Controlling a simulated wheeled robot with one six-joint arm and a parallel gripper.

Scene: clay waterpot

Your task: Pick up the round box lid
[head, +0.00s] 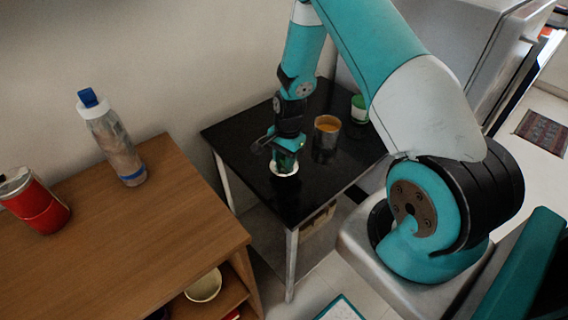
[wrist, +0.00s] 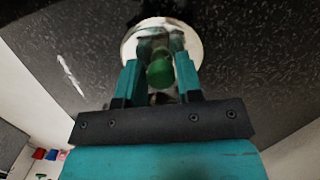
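The round box lid (wrist: 130,44) shows in the wrist view as a pale round disc with a green knob (wrist: 160,73) standing up near its middle. In the head view only its white rim (head: 285,174) shows, low on the black table, under my gripper. My gripper (head: 284,162) points down right over it. In the wrist view the two teal fingers (wrist: 159,66) stand apart on either side of the green knob, with a gap appearing on each side. The fingertips and part of the disc are dark and hard to make out.
The black table (head: 250,140) also holds a metal cup with orange contents (head: 327,134) and a green and white container (head: 359,109), both right of my gripper. A wooden cabinet (head: 150,240) at left carries a bottle (head: 115,145) and a red can (head: 38,204).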

